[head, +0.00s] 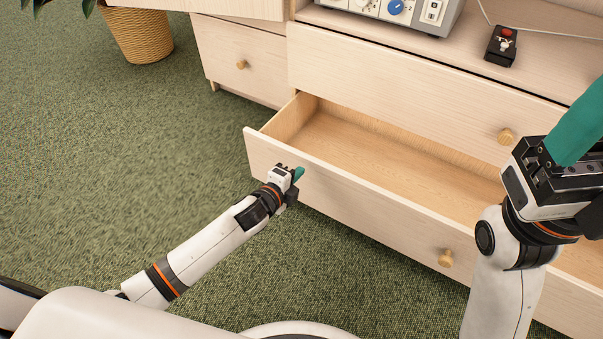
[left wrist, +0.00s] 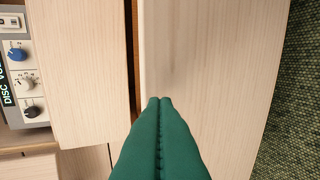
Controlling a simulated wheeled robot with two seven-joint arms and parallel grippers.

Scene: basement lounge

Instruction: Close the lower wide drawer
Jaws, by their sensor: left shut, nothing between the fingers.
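The lower wide drawer (head: 340,190) is pulled out of the pale wood cabinet. Its empty inside shows in the head view, and its front has a round wooden knob (head: 446,258). My left gripper (head: 299,174) is shut and empty, at the left part of the drawer front near its top edge. In the left wrist view its green fingers (left wrist: 160,100) are together and point at the drawer front (left wrist: 215,70); I cannot tell whether they touch it. My right gripper (head: 580,125) is raised at the right, in front of the cabinet; its jaw opening does not show clearly.
The upper wide drawer (head: 420,85) is shut above the open one. A grey device with knobs (head: 395,12) and a small black box (head: 501,46) stand on the cabinet. A potted plant (head: 138,35) stands at the back left. Green carpet (head: 120,150) lies clear at the left.

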